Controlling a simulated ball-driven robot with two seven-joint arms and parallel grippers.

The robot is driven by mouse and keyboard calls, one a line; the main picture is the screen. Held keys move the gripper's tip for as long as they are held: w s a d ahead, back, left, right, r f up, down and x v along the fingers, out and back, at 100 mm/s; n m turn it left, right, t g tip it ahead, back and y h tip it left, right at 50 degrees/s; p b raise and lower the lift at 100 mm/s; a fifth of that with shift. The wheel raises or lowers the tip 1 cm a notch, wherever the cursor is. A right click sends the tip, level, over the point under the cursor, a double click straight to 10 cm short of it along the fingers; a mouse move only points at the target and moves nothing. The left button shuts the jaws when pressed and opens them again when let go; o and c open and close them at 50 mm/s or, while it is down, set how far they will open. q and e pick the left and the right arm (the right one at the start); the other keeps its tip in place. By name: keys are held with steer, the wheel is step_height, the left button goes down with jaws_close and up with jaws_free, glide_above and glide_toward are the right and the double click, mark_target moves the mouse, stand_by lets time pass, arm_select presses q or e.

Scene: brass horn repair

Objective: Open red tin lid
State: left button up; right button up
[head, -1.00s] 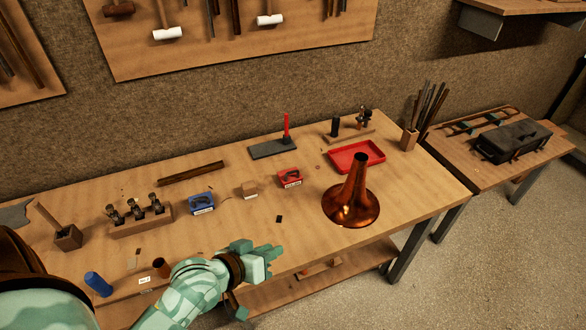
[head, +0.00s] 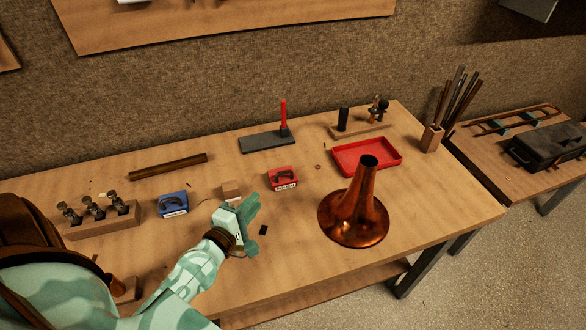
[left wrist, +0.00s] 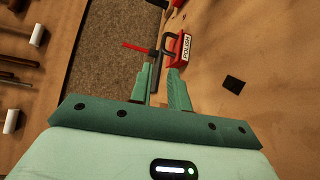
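The red tin (head: 283,178) stands on the workbench, with a dark handle on its lid and a white label on its front. The lid looks shut. In the left wrist view the tin (left wrist: 184,50) is just beyond the fingertips, its label reading POLISH. My left gripper (head: 258,214) is over the bench, in front and to the left of the red tin, apart from it. In the left wrist view its two fingers (left wrist: 160,72) stand apart with nothing between them. My right gripper is not in view.
A blue tin (head: 173,204) and a small tan block (head: 231,188) are left of the red tin. The copper horn bell (head: 354,215) stands to the right, with a red tray (head: 366,155) behind it. A dark square (head: 263,230) lies by the gripper.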

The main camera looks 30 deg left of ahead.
mark_target(286, 176)
arm_select(q)
steer(key=w+f+b, duration=0.1)
steer(key=w, duration=0.4)
steer(key=w+f+b, duration=0.1)
steer(key=w, duration=0.5)
steer(key=w+a+f, duration=0.1)
steer(key=w, duration=0.4)
steer(key=shift+w+a+f+b, duration=0.1)
steer(key=shift+w+b, duration=0.25)
steer(key=shift+b, duration=0.05)
jaws_close()
